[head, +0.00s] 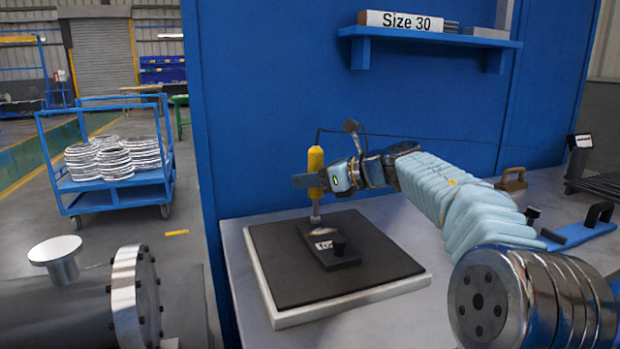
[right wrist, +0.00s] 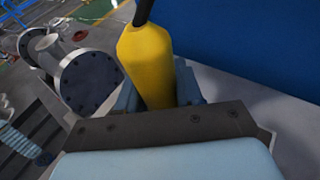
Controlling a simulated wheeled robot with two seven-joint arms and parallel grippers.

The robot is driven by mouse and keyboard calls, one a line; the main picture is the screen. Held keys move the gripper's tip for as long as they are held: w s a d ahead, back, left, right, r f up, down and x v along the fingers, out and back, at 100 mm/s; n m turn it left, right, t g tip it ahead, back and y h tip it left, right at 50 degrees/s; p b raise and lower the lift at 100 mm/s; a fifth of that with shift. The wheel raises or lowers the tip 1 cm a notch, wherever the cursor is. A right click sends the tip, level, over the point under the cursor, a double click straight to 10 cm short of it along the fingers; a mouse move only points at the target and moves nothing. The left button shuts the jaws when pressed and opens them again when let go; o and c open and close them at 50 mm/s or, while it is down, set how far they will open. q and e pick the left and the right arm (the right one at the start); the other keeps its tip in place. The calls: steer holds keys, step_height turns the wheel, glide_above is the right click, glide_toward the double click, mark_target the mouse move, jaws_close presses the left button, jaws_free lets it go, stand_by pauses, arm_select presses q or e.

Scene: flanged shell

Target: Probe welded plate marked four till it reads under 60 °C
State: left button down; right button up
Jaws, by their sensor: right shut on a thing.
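My right gripper (head: 314,181) is shut on a yellow probe (head: 315,160), held upright with its metal tip down. The probe's yellow body also fills the middle of the right wrist view (right wrist: 150,62). Its tip is close to the far end of a small dark plate (head: 338,258); I cannot tell whether they touch. The plate has a pale patch, a small white label (head: 323,245) and a black knob. The label is too small to read surely. It lies on a black mat (head: 375,270). I see no readable temperature. My left gripper is out of view.
A thin cable runs from the probe along the blue wall. A shelf above holds a "Size 30" box (head: 398,21). At right are a dark rack (head: 598,184), a blue piece with a black handle (head: 580,233) and a tan handled block (head: 511,180). A flanged pipe (head: 133,295) stands at left.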

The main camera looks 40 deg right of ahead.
mark_target(322, 148)
steer(key=shift+f+b, duration=0.35)
steer(key=shift+f, duration=0.15)
steer(key=shift+r, duration=0.1)
stand_by(0.9)
step_height(322, 148, up, 2)
steer(key=shift+r+p, duration=0.15)
steer(key=shift+p, duration=0.45)
steer(key=shift+r, duration=2.3)
